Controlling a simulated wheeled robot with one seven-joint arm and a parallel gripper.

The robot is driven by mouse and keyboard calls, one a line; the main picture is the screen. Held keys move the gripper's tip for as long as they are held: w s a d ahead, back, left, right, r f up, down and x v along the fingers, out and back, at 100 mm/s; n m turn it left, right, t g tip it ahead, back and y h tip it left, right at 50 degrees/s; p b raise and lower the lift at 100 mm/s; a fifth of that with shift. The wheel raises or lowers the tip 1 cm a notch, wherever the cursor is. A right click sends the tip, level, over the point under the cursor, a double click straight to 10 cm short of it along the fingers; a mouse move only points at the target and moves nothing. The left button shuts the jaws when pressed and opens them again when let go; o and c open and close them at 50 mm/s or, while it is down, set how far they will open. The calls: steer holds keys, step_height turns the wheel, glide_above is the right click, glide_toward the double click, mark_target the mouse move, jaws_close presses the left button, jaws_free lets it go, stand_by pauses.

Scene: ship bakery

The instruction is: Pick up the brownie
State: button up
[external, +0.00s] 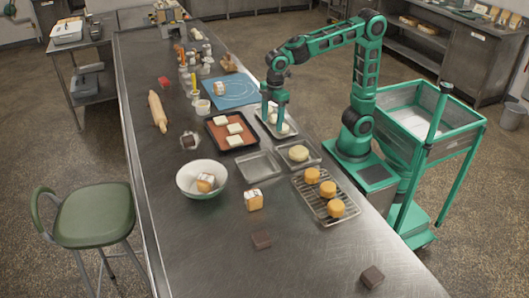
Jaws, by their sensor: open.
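A second, similar dark brown block (372,277) lies nearer the counter's front right. A dark block with pale marks (189,141) sits at the left of the orange-lined tray; I cannot tell if it is a brownie. My gripper (270,112) is open and points down over the metal tray of pale buns (291,132), far behind the two front blocks. Its fingertips are small, and I cannot tell how high they are.
A wire rack (313,202) holds golden cakes. An empty metal tray (260,166), a white bowl (185,186) with a wrapped item and an upright wrapped item (253,200) stand on the counter (200,260). The counter around the two front blocks is clear.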

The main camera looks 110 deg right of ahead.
steer(key=w+a+n, duration=0.3)
steer(key=w+a, duration=0.4)
steer(key=w, duration=0.1)
steer(key=n+y, duration=0.5)
steer(key=n, duration=0.7)
glide_toward(260, 236)
steer(key=shift+g, duration=0.3)
steer(key=x, duration=0.9)
steer(key=shift+w, duration=0.3)
steer(key=c, duration=1.2)
